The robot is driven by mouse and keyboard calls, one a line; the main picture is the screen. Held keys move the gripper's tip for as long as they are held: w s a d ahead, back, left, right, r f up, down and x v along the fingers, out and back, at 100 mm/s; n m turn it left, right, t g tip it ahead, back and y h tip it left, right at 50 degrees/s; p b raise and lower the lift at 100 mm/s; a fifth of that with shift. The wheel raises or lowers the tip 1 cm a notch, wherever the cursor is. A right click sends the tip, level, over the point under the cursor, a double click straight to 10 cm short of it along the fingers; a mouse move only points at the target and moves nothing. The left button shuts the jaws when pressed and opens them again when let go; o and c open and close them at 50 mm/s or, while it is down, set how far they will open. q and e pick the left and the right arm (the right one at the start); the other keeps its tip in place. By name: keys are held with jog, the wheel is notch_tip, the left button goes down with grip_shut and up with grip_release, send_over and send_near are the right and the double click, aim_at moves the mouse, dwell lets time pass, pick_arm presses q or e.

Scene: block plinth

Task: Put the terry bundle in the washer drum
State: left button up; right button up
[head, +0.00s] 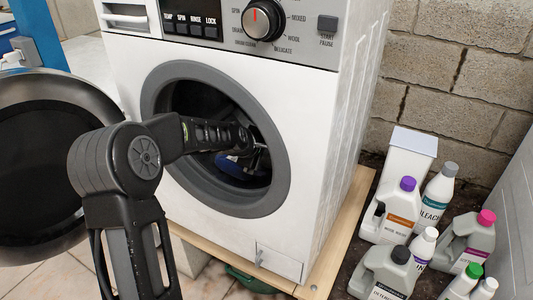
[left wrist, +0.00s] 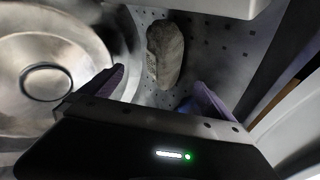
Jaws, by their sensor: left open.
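The white washer (head: 330,120) stands with its round front opening uncovered, and its drum (left wrist: 220,45) shows as a perforated metal wall in the left wrist view. My left arm reaches through the opening, and my left gripper (head: 250,158) is inside, partly hidden in shadow. In the left wrist view, a grey-brown rolled bundle (left wrist: 165,50), which looks like the terry bundle, lies against the perforated metal. My left gripper (left wrist: 160,82) is open there, its fingers spread to either side below the bundle, with the bundle beyond them. My right gripper is out of view.
The large round dark door (head: 40,170) hangs open at the left. Several detergent bottles (head: 400,215) stand on the floor at the right, near the wooden plinth (head: 345,225). A block wall (head: 450,85) is behind.

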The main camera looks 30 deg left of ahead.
pick_arm(q)
jog(key=p+v, duration=0.1)
jog(key=v, duration=0.6)
dwell(0.4)
jog(key=s+b, duration=0.4)
jog(key=s, duration=1.8)
jog(key=shift+d+b, duration=0.25)
jog(key=shift+b, duration=0.15)
